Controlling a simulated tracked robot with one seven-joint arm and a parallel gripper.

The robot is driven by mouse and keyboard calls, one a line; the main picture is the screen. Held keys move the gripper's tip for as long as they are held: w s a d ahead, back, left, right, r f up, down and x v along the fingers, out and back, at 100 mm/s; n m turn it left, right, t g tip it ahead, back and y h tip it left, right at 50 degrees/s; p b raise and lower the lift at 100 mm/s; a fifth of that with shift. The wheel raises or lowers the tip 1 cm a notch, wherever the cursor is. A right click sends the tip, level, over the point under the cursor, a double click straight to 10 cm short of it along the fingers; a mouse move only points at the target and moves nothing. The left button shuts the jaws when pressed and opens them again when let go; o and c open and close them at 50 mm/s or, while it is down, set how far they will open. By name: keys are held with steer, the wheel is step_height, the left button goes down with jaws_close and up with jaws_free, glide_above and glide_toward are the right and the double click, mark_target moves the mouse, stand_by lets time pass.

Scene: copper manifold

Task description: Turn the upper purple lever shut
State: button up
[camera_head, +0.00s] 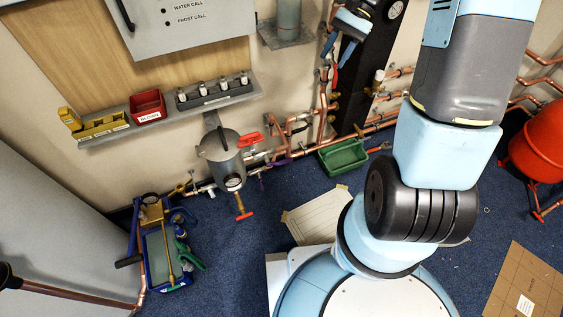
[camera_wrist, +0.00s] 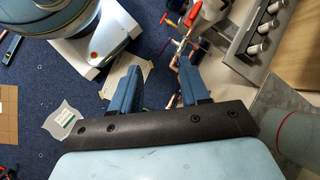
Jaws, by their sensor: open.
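Small purple parts, which look like levers, show on the copper pipework in the head view: one at the pipe (camera_head: 281,162) and one lower and to the left (camera_head: 262,181). Which way they are turned is too small to tell. A purple part (camera_wrist: 166,47) also shows in the wrist view, beyond the fingertips; I cannot tell which one it is. My gripper (camera_head: 338,50) is at the top of the head view, well above and to the right of the purple parts. Its two blue fingers are spread and empty in the wrist view (camera_wrist: 158,68).
A grey vessel (camera_head: 221,157) with red handles stands left of the purple parts. A green tray (camera_head: 343,157) lies right of them. A shelf (camera_head: 170,112) with a red bin (camera_head: 148,105) is on the wall.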

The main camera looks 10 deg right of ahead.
steer(key=w+f+m+g+y, duration=0.2)
steer(key=w+f+m+y, duration=0.1)
steer(key=f, duration=0.9)
steer(key=m+t+y, duration=0.2)
steer(key=m+y, duration=0.6)
glide_toward(281, 162)
steer(key=x, duration=0.6)
steer(key=f+x, duration=0.1)
steer(key=x, duration=0.3)
steer(key=shift+w, duration=0.2)
jaws_close()
steer(key=shift+w, duration=0.1)
